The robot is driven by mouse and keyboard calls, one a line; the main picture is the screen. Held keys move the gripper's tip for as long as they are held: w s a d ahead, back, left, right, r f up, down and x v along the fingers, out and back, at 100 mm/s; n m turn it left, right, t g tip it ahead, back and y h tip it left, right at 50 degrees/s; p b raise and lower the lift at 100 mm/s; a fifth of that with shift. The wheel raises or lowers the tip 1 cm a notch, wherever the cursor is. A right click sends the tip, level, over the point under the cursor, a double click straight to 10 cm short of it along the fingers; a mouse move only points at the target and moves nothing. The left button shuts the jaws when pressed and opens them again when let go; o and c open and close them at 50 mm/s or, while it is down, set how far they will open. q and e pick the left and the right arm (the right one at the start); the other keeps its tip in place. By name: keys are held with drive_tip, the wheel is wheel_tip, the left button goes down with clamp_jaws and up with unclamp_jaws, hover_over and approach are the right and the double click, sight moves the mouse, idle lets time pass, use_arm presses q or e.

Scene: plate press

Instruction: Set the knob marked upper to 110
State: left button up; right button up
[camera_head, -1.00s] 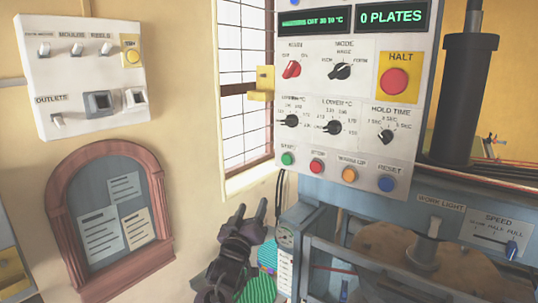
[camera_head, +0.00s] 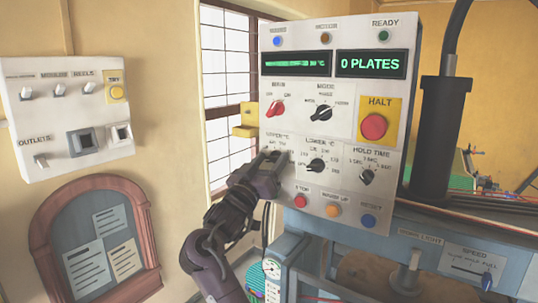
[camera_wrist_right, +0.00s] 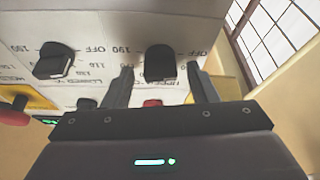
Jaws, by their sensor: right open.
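The panel's upper knob shows in the right wrist view as a black knob (camera_wrist_right: 160,62), seen upside down, with "OFF" and "190" printed near it. My right gripper (camera_wrist_right: 160,78) is open, with one finger on each side of this knob and gaps visible between. In the head view my right gripper (camera_head: 269,158) is raised at the panel and hides most of the upper knob, under its partly covered label (camera_head: 277,136). The knob's exact setting cannot be read. My left gripper is not in view.
The lower knob (camera_head: 316,165) is just right of my gripper, and the red main knob (camera_head: 274,109) is above it. The hold time knob (camera_head: 367,176), HALT button (camera_head: 374,126) and stop button (camera_head: 300,201) are nearby. A yellow bracket (camera_head: 244,131) juts from the panel's left side.

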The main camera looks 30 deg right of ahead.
drive_tip(key=c, duration=1)
drive_tip(key=shift+f+m+b, duration=0.15)
drive_tip(key=shift+m+b, duration=0.25)
drive_tip(key=shift+b, duration=0.3)
drive_tip(key=m+g+b, duration=0.1)
drive_tip(key=m+b, duration=0.1)
drive_tip(key=m+g+h+b, duration=0.1)
drive_tip(key=m+b, duration=0.2)
drive_tip(key=shift+w+f+g, duration=0.1)
drive_tip(key=shift+g, duration=0.2)
drive_tip(key=m+g+b, duration=0.1)
drive_tip(key=m+b, duration=0.1)
drive_tip(key=m, duration=0.1)
drive_tip(key=shift+g, duration=0.4)
drive_tip(key=shift+r+m+g+b, duration=0.25)
drive_tip(key=shift+m+g+b, duration=0.35)
drive_tip(key=shift+m, duration=0.6)
